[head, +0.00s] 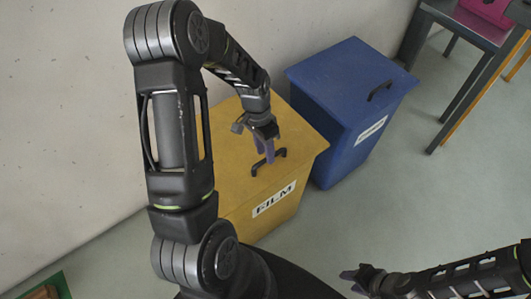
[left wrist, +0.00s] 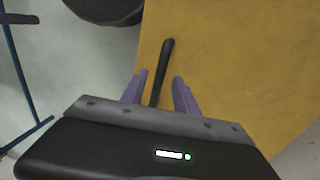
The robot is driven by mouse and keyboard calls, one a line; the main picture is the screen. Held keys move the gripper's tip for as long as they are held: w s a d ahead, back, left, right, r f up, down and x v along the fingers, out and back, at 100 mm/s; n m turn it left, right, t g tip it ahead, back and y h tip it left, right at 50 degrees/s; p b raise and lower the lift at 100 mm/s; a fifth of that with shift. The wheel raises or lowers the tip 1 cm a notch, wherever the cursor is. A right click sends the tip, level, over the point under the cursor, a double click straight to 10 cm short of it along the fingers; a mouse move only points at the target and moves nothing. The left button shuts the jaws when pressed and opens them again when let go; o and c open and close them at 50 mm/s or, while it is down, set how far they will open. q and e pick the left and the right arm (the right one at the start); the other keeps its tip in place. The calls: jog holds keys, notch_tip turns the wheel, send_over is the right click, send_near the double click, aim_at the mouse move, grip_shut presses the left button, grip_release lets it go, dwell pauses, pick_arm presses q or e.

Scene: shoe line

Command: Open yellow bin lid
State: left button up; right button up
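The yellow bin (head: 279,203) stands against the wall, with a FILM label on its front and its lid (head: 303,138) closed. A black handle (head: 281,153) sits on the lid near the front edge. My left gripper (head: 268,152) points down at the handle. In the left wrist view its two purple fingers (left wrist: 159,92) are apart, with the black handle (left wrist: 166,62) running between them; I cannot tell whether they touch it. My right gripper (head: 352,278) is low at the right, away from the bin; its finger opening is too small to tell.
A blue bin (head: 337,130) with a closed lid and black handle stands just right of the yellow bin. A table (head: 470,24) with a pink object (head: 488,10) is at the upper right. The floor in front of the bins is clear.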

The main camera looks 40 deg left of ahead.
pick_arm(q)
jog(key=shift+d+f, duration=0.1)
jog(key=shift+f, duration=0.55)
grip_shut()
dwell(1.0)
